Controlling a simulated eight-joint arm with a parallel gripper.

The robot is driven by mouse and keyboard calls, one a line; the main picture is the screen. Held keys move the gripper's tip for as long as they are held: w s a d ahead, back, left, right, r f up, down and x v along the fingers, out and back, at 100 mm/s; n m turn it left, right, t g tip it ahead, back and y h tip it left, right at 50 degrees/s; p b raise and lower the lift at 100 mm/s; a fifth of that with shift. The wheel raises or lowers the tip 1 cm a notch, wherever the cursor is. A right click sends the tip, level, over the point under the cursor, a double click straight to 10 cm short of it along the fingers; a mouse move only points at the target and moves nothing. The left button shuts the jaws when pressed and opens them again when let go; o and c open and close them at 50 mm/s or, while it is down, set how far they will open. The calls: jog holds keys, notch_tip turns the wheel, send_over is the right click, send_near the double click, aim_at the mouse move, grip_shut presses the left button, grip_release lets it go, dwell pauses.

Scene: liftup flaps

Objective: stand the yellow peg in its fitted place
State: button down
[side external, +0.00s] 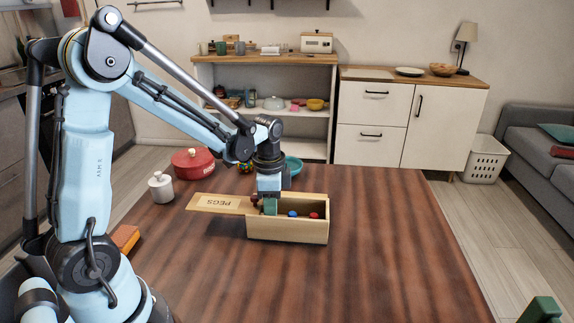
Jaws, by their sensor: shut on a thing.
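A light wooden box (290,231) stands on the table, open at the top. A flat panel marked PEGS (217,203) reaches out to the left from its left end. A blue peg head (292,214) and a red peg head (314,215) show inside. My gripper (269,207) points down at the box's left part, its tips at the rim. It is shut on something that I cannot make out. A small dark red-brown piece (255,199) shows just left of it. I cannot pick out the yellow peg or its fitted place; the front wall hides the box's floor.
A red pot (193,161), a white lidded jar (161,187) and a teal bowl (293,165) stand behind the box. An orange block (125,238) lies at the left, near my arm. A green thing (541,310) shows at bottom right. The table's front and right are clear.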

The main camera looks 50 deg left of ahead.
jog(key=shift+f, duration=0.4)
jog(key=shift+f, duration=0.2)
jog(key=c, duration=1.3)
grip_release()
jog(key=shift+r, duration=0.1)
notch_tip(320, 180, up, 12)
jog(key=shift+s+d+f+n+t, duration=0.2)
jog(key=shift+s+d+n+t, duration=1)
jog(key=shift+d+n, duration=0.1)
jog(key=shift+s+d+f+n+t, duration=0.15)
jog(key=shift+s+d+n+t, duration=1)
jog(key=shift+d+t, duration=0.1)
jog(key=shift+s+d+f+n+t, duration=0.2)
jog(key=shift+s+d+n+t, duration=1)
jog(key=shift+d+n, duration=0.1)
